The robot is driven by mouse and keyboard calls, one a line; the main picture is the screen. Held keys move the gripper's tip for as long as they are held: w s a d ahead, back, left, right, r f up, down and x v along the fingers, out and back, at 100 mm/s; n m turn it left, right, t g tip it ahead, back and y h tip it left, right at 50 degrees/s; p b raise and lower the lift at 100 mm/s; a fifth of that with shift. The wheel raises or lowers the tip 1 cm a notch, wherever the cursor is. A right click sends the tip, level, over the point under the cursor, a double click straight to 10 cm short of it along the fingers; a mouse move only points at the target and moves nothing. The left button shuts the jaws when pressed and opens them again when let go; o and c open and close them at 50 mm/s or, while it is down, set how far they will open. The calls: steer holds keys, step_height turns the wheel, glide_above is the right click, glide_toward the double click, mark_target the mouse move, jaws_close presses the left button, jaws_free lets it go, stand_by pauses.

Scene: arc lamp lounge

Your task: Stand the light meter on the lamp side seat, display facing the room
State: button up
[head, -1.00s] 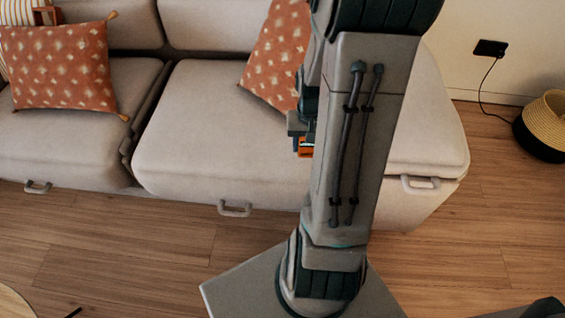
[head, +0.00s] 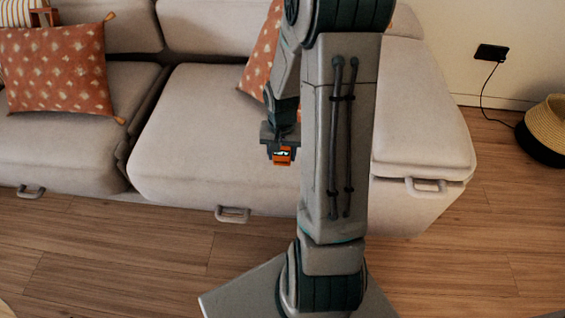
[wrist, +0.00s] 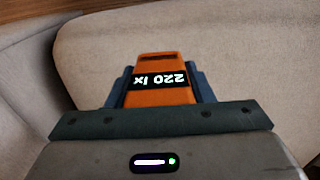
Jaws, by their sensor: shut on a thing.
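The light meter (head: 283,155) is a small orange block with a dark display, held in front of the right-hand sofa seat (head: 200,120) in the head view. Its display faces the head camera, away from the backrest. In the wrist view the light meter (wrist: 163,97) shows "220 lx" upside down. My gripper (head: 280,150) is shut on it, with a blue-grey finger on each side in the wrist view (wrist: 160,78). The light meter appears upright. I cannot tell whether its lower end touches the cushion. No lamp is in view.
A patterned orange cushion (head: 258,65) leans at the back of this seat, partly behind my arm. The seat top left of my gripper is clear. A basket (head: 545,130) stands at the far right.

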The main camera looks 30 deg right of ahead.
mark_target(282, 161)
steer(key=shift+f+b, duration=0.85)
steer(key=shift+f, duration=1.05)
steer(key=shift+f, duration=0.1)
steer(key=shift+f, duration=0.15)
steer(key=o, duration=1.1)
steer(key=shift+c, duration=0.2)
